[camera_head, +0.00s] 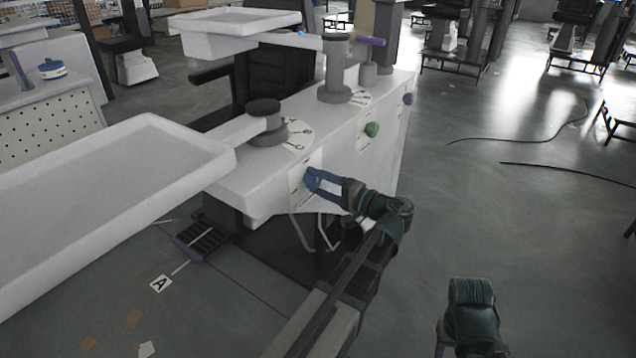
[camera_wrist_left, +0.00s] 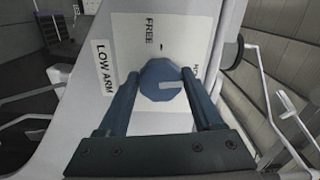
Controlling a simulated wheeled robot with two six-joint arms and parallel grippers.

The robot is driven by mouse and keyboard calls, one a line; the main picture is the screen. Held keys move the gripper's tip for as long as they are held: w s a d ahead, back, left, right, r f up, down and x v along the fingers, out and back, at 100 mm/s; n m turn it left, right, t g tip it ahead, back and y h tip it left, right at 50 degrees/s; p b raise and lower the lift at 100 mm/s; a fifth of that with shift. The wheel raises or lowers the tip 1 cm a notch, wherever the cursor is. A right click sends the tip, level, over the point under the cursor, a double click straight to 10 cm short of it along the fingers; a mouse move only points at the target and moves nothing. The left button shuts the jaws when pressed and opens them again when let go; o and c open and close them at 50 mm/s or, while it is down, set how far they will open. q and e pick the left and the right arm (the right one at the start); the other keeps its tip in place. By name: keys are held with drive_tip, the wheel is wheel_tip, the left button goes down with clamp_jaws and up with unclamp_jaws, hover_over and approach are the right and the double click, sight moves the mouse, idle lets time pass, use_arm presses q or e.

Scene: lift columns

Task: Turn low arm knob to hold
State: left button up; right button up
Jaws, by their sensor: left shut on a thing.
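The low arm knob (camera_wrist_left: 158,72) is a round blue knob with a white mark on its face. The mark points right in the left wrist view, toward a label partly hidden by a finger. The plate (camera_wrist_left: 183,28) behind it reads FREE above the knob, and a LOW ARM tag (camera_wrist_left: 104,75) is at its left. My left gripper (camera_wrist_left: 165,84) is shut on the knob, one finger on each side. In the head view my left gripper (camera_head: 312,181) reaches the plate on the near end of the white cabinet (camera_head: 262,185); its fingers mostly hide the knob.
A green knob (camera_head: 372,129) and a purple knob (camera_head: 408,98) are farther along the cabinet side. A large white tray (camera_head: 100,190) extends left on a low arm. Bent metal bars (camera_head: 322,236) are below my left gripper. Open floor (camera_head: 500,210) lies to the right.

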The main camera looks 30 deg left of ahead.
use_arm(q)
drive_tip(key=shift+m, duration=0.9)
drive_tip(key=o, duration=1.3)
drive_tip(key=shift+o, duration=0.2)
drive_tip(key=s+d, duration=0.1)
drive_tip(key=d, duration=1.3)
drive_tip(key=shift+a, duration=0.1)
